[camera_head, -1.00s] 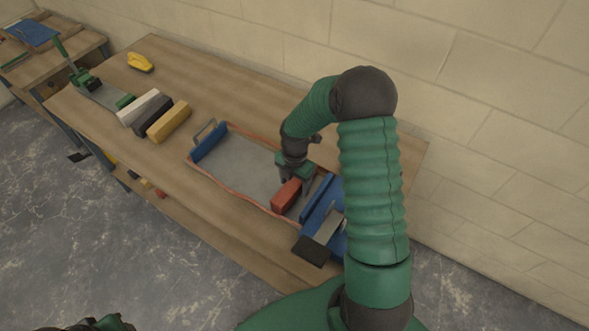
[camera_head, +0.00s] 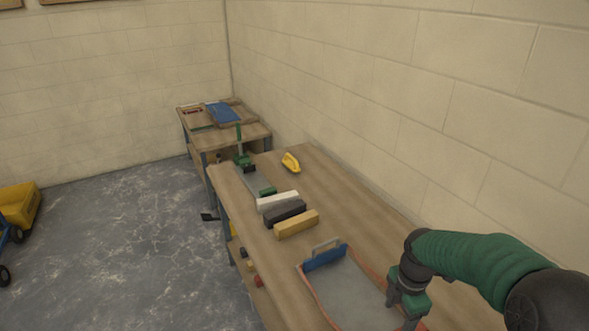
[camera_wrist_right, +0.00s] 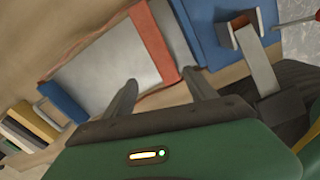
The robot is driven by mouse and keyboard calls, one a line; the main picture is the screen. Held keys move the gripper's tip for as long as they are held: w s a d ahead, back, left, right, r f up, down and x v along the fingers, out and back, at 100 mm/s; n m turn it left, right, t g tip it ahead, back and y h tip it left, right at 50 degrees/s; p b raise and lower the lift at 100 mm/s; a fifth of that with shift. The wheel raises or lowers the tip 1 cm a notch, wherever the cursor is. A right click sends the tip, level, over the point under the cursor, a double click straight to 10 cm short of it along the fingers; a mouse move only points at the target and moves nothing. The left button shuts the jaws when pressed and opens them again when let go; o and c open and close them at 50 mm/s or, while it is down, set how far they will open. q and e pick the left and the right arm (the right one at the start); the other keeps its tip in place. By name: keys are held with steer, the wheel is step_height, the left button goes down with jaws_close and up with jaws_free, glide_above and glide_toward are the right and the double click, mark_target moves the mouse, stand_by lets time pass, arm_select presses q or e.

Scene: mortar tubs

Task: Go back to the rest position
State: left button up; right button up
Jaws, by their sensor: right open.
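My right gripper (camera_head: 405,303) hangs over the right part of a shallow orange-rimmed tray (camera_head: 312,292) with a grey surface, at the bottom of the head view. In the right wrist view its two fingers (camera_wrist_right: 160,86) stand apart with nothing between them. A red block (camera_wrist_right: 153,45) lies across the tray's end beyond the fingertips, apart from them. It is hidden or out of frame in the head view. My left gripper is not in view.
A blue tool with a handle (camera_head: 325,257) sits at the tray's far end. Yellow (camera_head: 297,224), dark (camera_head: 285,213) and white (camera_head: 278,201) blocks lie beyond it. Blue parts (camera_wrist_right: 205,32) lie near the red block. A wall runs along the bench's right.

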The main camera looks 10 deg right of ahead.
steer(key=s+a+f+m+t, duration=0.1)
steer(key=s+a+m, duration=0.3)
steer(key=a+m, duration=0.3)
steer(key=s+a+f+m+t, duration=0.1)
steer(key=s+a+m, duration=0.4)
steer(key=m, duration=0.5)
steer(key=a, duration=0.2)
steer(key=shift+a+m, duration=0.35)
steer(key=shift+m, duration=0.05)
steer(key=shift+f, duration=0.1)
